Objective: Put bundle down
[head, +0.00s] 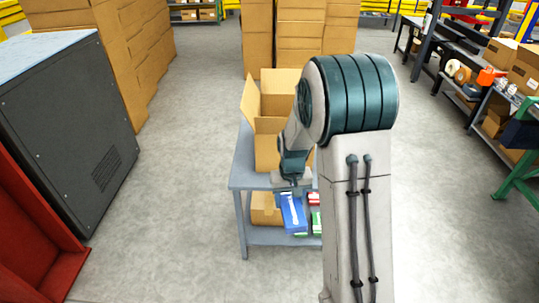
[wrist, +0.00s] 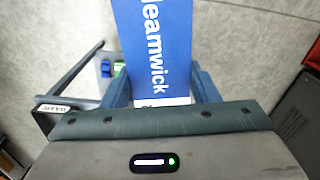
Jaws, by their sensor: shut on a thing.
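The bundle (wrist: 155,45) is a blue and white stack with large white lettering, held between the two fingers of my gripper (wrist: 162,88) in the wrist view. The fingers press on its left and right sides. In the head view the bundle (head: 292,212) hangs tilted below my gripper (head: 294,180), in front of the grey table's (head: 252,178) front edge. It appears clear of the tabletop, though its far side is hidden. My arm covers the right part of the table.
An open cardboard box (head: 268,150) stands on the tabletop. The lower shelf (head: 262,236) holds a carton (head: 265,208) and red and green packs. A dark grey cabinet (head: 70,120) stands at left, cluttered benches (head: 480,95) at right. The floor around the table is clear.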

